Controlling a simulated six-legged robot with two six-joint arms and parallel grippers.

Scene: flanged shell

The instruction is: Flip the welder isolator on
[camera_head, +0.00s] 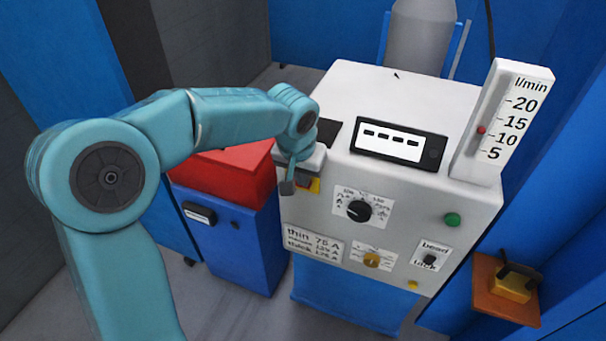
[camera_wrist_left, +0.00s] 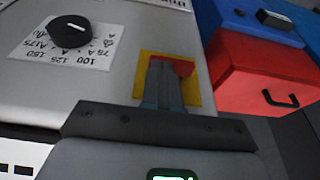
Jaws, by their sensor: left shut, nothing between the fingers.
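The welder isolator shows in the left wrist view as a red lever (camera_wrist_left: 184,67) on a yellow plate (camera_wrist_left: 194,93), on the grey front panel of the welder (camera_head: 430,215). A corner of the yellow plate (camera_head: 314,186) shows in the head view; the lever is hidden there. My left gripper (camera_head: 288,187) is shut and empty at the panel's upper left. In the wrist view its closed fingers (camera_wrist_left: 163,66) lie in front of the plate and overlap part of the lever. I cannot tell whether they touch it. My right gripper is not in view.
The panel also carries a black dial (camera_head: 358,209), a green button (camera_head: 452,220), a yellow knob (camera_head: 372,260) and a bead/tack switch (camera_head: 429,259). A flow gauge (camera_head: 505,120) stands at the right. A red box (camera_head: 235,172) on a blue cabinet (camera_head: 245,245) stands left.

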